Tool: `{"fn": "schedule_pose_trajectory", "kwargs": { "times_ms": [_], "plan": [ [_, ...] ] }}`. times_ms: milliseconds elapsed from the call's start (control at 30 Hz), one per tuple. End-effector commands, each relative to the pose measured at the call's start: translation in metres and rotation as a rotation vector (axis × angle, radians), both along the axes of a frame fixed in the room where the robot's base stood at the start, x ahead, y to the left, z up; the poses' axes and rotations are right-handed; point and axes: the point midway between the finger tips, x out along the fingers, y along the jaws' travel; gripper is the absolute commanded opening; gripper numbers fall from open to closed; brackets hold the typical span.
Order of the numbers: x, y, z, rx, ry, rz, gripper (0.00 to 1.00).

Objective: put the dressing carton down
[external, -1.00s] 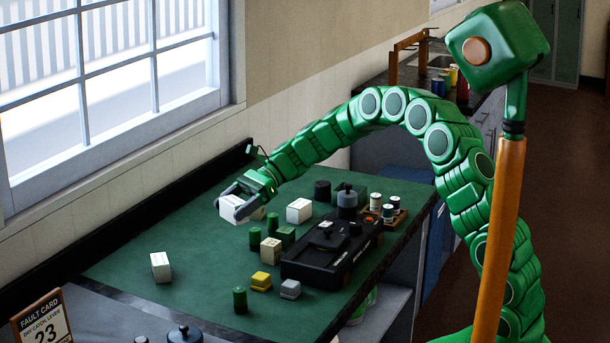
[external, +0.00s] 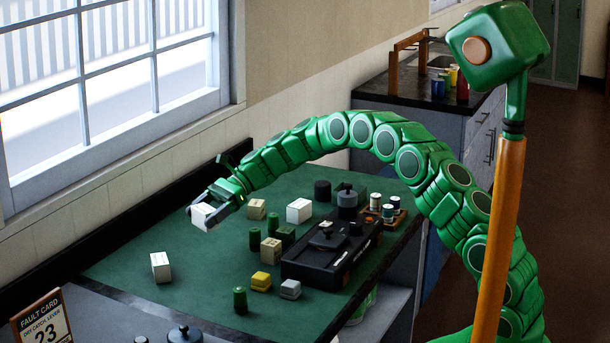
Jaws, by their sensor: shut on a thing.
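My gripper (external: 211,209) is shut on a white carton (external: 203,217), taken to be the dressing carton. It holds the carton near the wall side of the green-topped bench (external: 205,280). The carton is tilted and looks raised off the bench top, but its exact height is hard to tell. The jaws cover part of its sides. Two similar white cartons stand on the bench: one (external: 161,267) at the front left, one (external: 299,210) farther back, to the right of my gripper.
A black device (external: 322,258) sits at the bench's right. Beige blocks (external: 257,209), green cylinders (external: 240,300), a yellow block (external: 261,281) and a grey block (external: 290,289) stand left of it. Bare green surface lies between my gripper and the front-left carton.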

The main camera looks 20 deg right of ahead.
Motion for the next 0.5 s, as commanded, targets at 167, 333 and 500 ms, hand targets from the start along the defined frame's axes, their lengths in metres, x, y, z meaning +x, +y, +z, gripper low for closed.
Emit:
{"fn": "schedule_pose_trajectory", "kwargs": {
  "times_ms": [167,333,500],
  "plan": [
    [0.011,0.010,-0.015,-0.003,0.004,0.000,0.51],
    [0.020,0.018,-0.028,0.000,0.001,0.001,0.51],
    [0.028,0.025,-0.043,-0.001,0.004,0.002,0.51]
  ]
}}
